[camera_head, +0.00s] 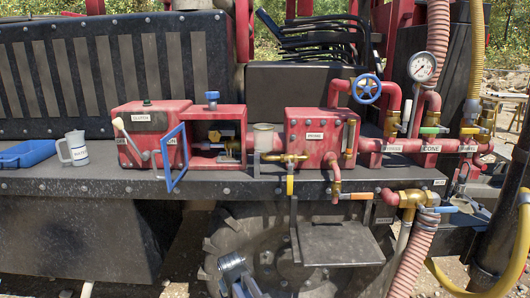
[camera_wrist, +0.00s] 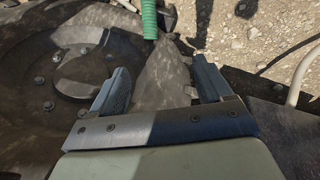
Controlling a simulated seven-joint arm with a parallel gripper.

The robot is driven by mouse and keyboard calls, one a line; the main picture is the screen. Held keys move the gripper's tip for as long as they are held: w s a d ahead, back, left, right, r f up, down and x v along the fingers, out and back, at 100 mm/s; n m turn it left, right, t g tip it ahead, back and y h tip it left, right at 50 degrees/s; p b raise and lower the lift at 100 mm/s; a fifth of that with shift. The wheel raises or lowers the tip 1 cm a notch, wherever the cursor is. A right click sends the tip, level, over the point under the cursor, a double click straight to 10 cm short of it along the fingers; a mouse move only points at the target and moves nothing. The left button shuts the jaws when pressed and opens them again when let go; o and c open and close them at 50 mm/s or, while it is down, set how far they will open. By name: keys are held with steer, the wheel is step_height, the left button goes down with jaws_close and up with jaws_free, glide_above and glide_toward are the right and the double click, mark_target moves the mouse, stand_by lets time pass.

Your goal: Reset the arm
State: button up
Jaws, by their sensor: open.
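My gripper (camera_head: 238,272) shows at the bottom of the head view, low in front of the large wheel and below the machine's deck. In the wrist view my gripper (camera_wrist: 162,82) has its two fingers wide apart. Nothing is held between them. Behind the gap are a grey, dusty surface and a green hose (camera_wrist: 149,18). The rest of my arm is mostly out of the head view.
The deck carries a red box labelled SLUFFER (camera_head: 150,120), a blue-framed open door (camera_head: 174,157), a red pump box (camera_head: 313,135), a gauge (camera_head: 422,67), a mug (camera_head: 74,149) and a blue tray (camera_head: 27,153). A step plate (camera_head: 340,245) juts out right of my gripper.

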steer(key=s+d+f+m+g, duration=0.1)
steer(key=s+d+f+g, duration=0.2)
steer(key=s+d+f, duration=0.6)
steer(key=s+d+f+m+g, duration=0.2)
steer(key=s+d+f, duration=0.6)
steer(key=s, duration=1.1)
steer(key=s+d+f+m+g, duration=0.2)
steer(key=s+d+f+g, duration=0.3)
steer(key=s+d+f, duration=0.4)
steer(key=s+r+x, duration=0.1)
steer(key=x, duration=0.7)
steer(key=shift+s+d, duration=0.2)
steer(key=shift+d, duration=0.1)
